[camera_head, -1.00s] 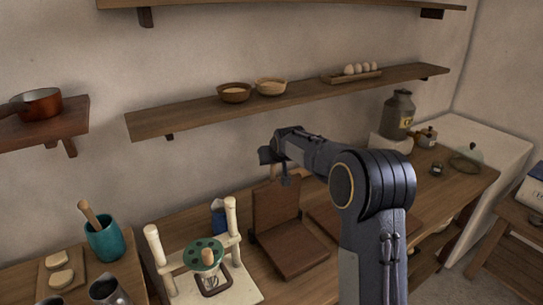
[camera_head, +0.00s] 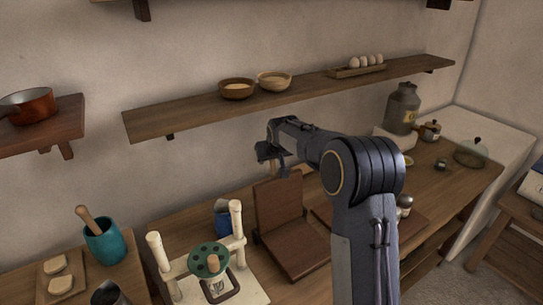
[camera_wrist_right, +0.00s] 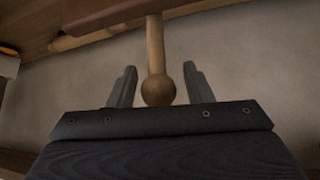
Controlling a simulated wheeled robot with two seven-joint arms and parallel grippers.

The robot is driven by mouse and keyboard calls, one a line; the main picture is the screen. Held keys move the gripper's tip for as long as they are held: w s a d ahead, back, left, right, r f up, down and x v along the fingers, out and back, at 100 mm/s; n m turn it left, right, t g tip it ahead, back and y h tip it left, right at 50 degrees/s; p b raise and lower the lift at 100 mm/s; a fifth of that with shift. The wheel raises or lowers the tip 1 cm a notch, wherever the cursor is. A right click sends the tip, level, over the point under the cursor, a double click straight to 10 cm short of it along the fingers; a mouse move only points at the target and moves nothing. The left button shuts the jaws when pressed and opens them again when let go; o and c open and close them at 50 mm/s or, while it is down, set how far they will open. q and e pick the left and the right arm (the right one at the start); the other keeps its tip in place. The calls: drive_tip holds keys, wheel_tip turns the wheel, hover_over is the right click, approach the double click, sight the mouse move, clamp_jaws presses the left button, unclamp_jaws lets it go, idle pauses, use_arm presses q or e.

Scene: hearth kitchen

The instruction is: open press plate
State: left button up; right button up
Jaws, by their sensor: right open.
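The wooden press has a flat lower board (camera_head: 298,247) on the counter and an upper press plate (camera_head: 279,204) standing nearly upright at its back edge, hinged open. My right gripper (camera_head: 277,163) is at the top of the raised plate. In the right wrist view, a wooden handle (camera_wrist_right: 155,45) with a round knob end (camera_wrist_right: 158,90) sticks out from the plate (camera_wrist_right: 110,12). The knob lies between the two spread fingers of my right gripper (camera_wrist_right: 160,70), with gaps on both sides. My left gripper is not in view.
A cream stand with a green perforated disc (camera_head: 209,257) is left of the press, with a blue item (camera_head: 222,220) behind it. A wall shelf (camera_head: 200,112) with bowls and eggs runs above. A metal can (camera_head: 402,108) stands at the back right.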

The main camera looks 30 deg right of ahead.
drive_tip(key=shift+o, duration=0.2)
drive_tip(key=shift+r, duration=0.2)
drive_tip(key=shift+r, duration=0.1)
drive_tip(key=shift+s+r, duration=0.2)
drive_tip(key=shift+r, duration=0.05)
drive_tip(key=b+v, duration=0.2)
drive_tip(key=v, duration=0.5)
drive_tip(key=shift+f, duration=0.1)
